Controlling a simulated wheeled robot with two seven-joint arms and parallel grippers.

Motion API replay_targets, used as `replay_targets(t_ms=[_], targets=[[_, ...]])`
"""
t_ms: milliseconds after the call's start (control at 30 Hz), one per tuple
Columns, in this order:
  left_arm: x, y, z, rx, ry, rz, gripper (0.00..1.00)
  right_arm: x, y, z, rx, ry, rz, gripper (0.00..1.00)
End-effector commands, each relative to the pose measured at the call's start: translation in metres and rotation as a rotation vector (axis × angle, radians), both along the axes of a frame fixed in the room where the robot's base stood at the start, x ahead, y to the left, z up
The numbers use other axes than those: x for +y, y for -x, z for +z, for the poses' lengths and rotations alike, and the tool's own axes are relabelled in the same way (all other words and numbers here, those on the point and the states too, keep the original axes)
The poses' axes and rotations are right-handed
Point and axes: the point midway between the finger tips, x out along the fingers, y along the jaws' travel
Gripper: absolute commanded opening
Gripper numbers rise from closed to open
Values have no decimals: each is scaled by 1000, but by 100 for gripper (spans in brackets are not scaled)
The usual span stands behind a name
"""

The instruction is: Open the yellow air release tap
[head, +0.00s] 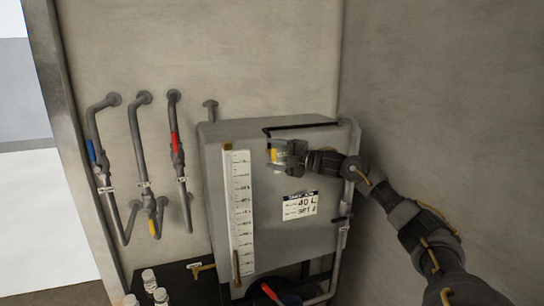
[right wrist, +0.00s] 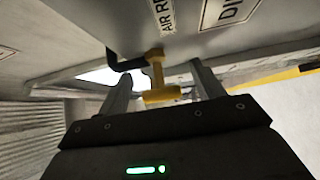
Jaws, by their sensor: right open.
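The yellow air release tap (right wrist: 156,76) is a T-shaped handle on a dark pipe in the right wrist view, beside a partly cut-off "AIR R..." label (right wrist: 166,14). My right gripper (right wrist: 163,84) is open, with one finger on each side of the tap. I see a gap at both fingers, and the tap does not look gripped. In the head view my right gripper (head: 281,154) is at the upper front of the grey tank (head: 268,225), by a small yellow patch that is probably the tap, mostly hidden. My left gripper is not in view.
The tank carries a white scale (head: 241,212) and a "40 L" plate (head: 300,205). Pipes on the left wall have blue (head: 91,151), red (head: 175,142) and yellow (head: 152,227) levers. White bottles (head: 149,281) stand lower left. A bare wall (head: 450,100) is close on the right.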

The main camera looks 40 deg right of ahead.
Motion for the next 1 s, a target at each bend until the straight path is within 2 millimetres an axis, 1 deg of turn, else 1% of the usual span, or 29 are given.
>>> replay_targets(t_ms=[33,300,400,500,700,1000], targets=[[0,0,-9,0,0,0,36,-4,7,-5,1,3,-1,67],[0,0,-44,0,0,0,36,-28,57,-12,4,6,-1,67],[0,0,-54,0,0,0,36,-34,71,-11,5,4,0,67],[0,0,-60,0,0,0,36,-39,81,-9,3,3,1,67],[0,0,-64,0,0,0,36,-42,89,-5,2,2,2,67],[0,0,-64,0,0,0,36,-42,89,-4,2,1,3,67]])
